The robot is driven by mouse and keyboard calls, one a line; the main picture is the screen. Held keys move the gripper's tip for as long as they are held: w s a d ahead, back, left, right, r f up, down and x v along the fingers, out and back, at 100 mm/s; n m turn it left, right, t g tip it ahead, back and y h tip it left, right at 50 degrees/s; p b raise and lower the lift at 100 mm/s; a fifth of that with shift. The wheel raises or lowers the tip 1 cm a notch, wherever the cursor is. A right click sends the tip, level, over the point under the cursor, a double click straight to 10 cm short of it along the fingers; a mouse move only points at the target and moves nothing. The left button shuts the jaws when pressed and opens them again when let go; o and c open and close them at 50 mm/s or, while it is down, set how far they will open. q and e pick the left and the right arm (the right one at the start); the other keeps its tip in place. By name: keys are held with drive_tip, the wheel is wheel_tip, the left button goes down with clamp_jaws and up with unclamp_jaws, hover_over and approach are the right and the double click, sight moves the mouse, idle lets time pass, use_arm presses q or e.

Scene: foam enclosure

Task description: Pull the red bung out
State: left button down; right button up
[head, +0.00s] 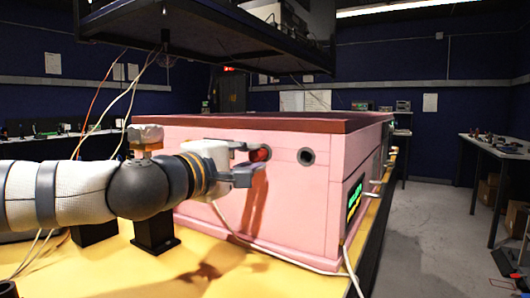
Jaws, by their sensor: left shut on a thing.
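The red bung (259,154) shows as a small red shape at the side wall of the pink foam enclosure (325,210). My left gripper (252,160) reaches in from the left and is shut on the bung, with one grey finger above it and one below. The gripper hides part of the bung, and I cannot tell how far it sits in the wall. An open round dark hole (306,157) with a grey rim is in the same wall, just right of the bung. My right gripper is not in view.
The enclosure stands on a yellow table top (215,268). A white cable (270,256) runs along its base. A dark overhead rack (205,30) hangs above. A bench (500,146) stands at the right, with open grey floor before it.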

sight(253, 156)
use_arm(q)
drive_tip(key=shift+p+v, duration=0.45)
drive_tip(key=shift+v, duration=1.4)
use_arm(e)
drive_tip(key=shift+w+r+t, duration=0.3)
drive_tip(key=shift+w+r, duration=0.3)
